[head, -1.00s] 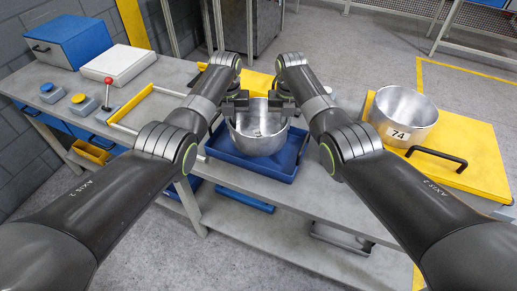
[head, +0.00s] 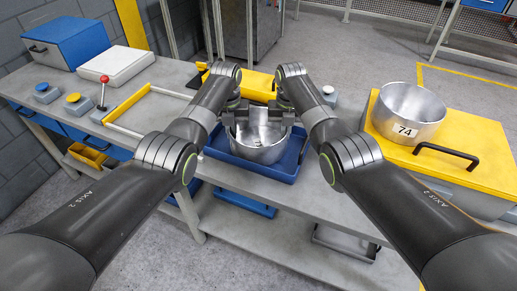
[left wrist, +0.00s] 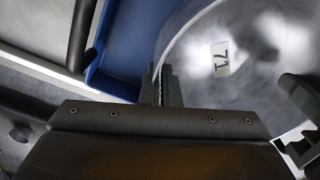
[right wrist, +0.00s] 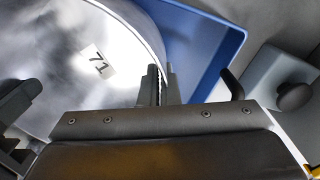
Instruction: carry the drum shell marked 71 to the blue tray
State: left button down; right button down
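The silver drum shell (head: 262,153) is inside the outline of the blue tray (head: 280,176) on the bench; I cannot tell whether its base touches the tray floor. Its label 71 shows inside the shell in the left wrist view (left wrist: 221,58) and the right wrist view (right wrist: 98,61). My left gripper (head: 232,117) is shut on the shell's left rim, with the wall between its fingers (left wrist: 166,87). My right gripper (head: 285,115) is shut on the opposite rim, its fingers (right wrist: 161,87) on either side of the wall.
On the bench's left are a yellow-and-white frame (head: 128,103), a red-knobbed lever (head: 104,90), push buttons (head: 75,101) and a blue box (head: 70,43).

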pick_arm(q)
jog(key=c, duration=1.7)
grip_release()
pick_arm(e)
jog(key=c, duration=1.7)
grip_release()
jog(key=shift+f, duration=0.1)
pick_arm(q)
notch_tip(320, 180, up, 12)
jog(key=shift+f, duration=0.15)
pick_arm(e)
notch_tip(320, 180, up, 12)
